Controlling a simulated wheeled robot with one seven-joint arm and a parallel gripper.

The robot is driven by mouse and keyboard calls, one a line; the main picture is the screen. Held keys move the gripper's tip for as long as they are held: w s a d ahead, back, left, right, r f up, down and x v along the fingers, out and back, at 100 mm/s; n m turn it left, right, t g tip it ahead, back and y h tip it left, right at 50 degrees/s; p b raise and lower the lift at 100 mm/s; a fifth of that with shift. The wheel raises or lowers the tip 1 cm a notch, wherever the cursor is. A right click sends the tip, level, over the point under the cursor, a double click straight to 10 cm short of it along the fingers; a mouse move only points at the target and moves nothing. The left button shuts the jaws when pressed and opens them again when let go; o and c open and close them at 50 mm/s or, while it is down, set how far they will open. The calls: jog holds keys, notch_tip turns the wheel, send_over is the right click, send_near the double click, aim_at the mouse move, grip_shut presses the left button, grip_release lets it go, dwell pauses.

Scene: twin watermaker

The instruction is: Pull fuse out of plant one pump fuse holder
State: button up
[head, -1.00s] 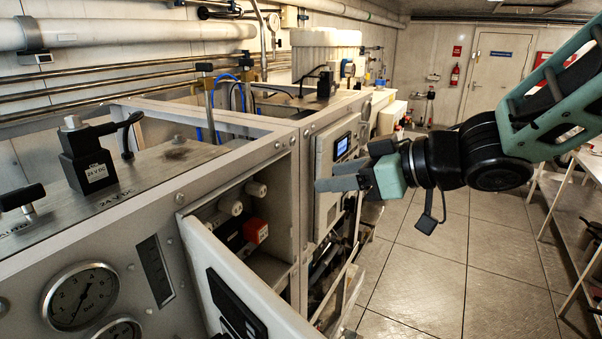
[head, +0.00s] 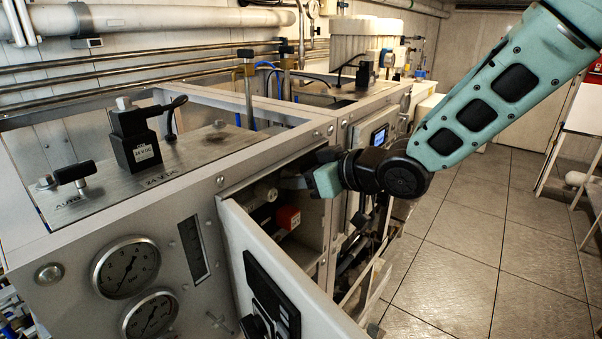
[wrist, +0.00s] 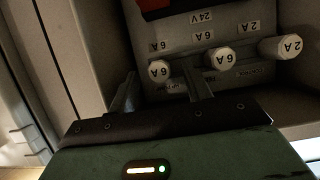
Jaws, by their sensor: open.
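White round fuse holder caps stand on the grey panel inside the open cabinet. In the wrist view, one cap marked 6 A (wrist: 158,69) lies between my fingertips in the picture. A second 6 A cap (wrist: 221,57) is just right of the right finger, and a 2 A cap (wrist: 283,47) is farther right. I cannot read which holder is the plant one pump's; small lettering is partly hidden. My gripper (wrist: 163,82) is open, with its fingers pointing at the panel; I see no clear contact. In the head view my gripper (head: 294,182) reaches into the cabinet opening.
The open cabinet door (head: 245,240) stands in front of the opening. A red block (head: 288,217) sits inside beside the caps. The cabinet's side walls are close around my gripper. Gauges (head: 127,268) are on the left front; floor is clear at right.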

jog(key=shift+w+a, duration=0.1)
jog(key=shift+a, duration=0.05)
jog(key=c, duration=1.1)
grip_shut()
jog(key=s+d, duration=0.3)
jog(key=d, duration=0.1)
jog(key=shift+s+d+p, duration=0.35)
jog(key=shift+d+p, duration=0.05)
